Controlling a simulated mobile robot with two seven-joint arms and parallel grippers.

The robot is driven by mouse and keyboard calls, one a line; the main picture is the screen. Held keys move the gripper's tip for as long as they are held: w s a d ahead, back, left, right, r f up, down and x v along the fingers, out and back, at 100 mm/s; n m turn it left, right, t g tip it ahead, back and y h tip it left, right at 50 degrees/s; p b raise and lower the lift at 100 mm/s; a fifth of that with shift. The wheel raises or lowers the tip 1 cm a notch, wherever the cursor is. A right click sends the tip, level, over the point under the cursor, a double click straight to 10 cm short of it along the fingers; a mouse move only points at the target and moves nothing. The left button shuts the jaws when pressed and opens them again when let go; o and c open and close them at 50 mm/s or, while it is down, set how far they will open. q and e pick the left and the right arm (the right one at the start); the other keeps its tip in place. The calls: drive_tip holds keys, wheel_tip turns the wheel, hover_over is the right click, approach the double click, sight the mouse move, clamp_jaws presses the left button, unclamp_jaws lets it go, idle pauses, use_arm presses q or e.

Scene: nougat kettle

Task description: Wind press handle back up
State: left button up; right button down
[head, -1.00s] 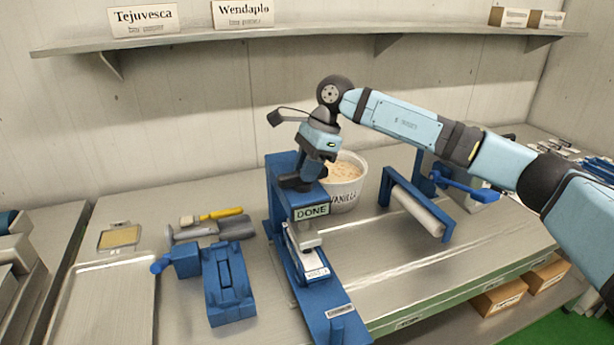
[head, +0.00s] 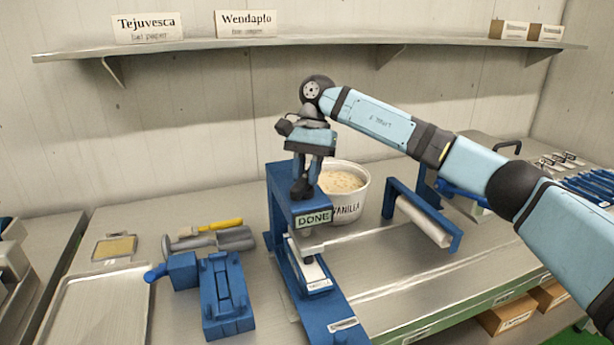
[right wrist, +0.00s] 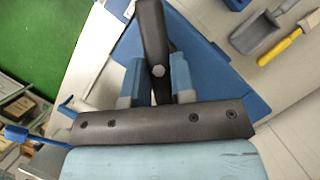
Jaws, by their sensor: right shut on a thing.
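The blue press (head: 284,212) stands on the metal bench with a "DONE" sign (head: 313,219) on its front. Its dark press handle (right wrist: 151,38) sits on top and runs between my fingers in the right wrist view. My right gripper (head: 304,178) points down over the press top and is shut on the handle; it also shows in the right wrist view (right wrist: 157,82). Under the press head, a small pale labelled piece (head: 317,276) lies on the blue base. In the head view the fingers and wrist partly hide the handle. My left gripper is out of view.
A vanilla tub (head: 343,190) stands close behind the press. A roller stand (head: 422,218) is to its right. A blue jig (head: 226,295), a scoop (head: 235,239) and a yellow-handled tool (head: 221,225) lie left. A shelf (head: 300,48) runs above.

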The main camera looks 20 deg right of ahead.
drive_tip(key=shift+r+n, duration=0.1)
drive_tip(key=shift+n, duration=0.2)
drive_tip(key=c, duration=1)
unclamp_jaws()
drive_tip(key=shift+o, duration=0.2)
drive_tip(key=shift+w+d+r, duration=0.1)
drive_tip(key=shift+w+r, duration=0.1)
drive_tip(key=shift+r, duration=0.25)
drive_tip(key=v, duration=1.2)
drive_tip(key=shift+r+p, duration=0.4)
drive_tip(key=shift+p, duration=0.05)
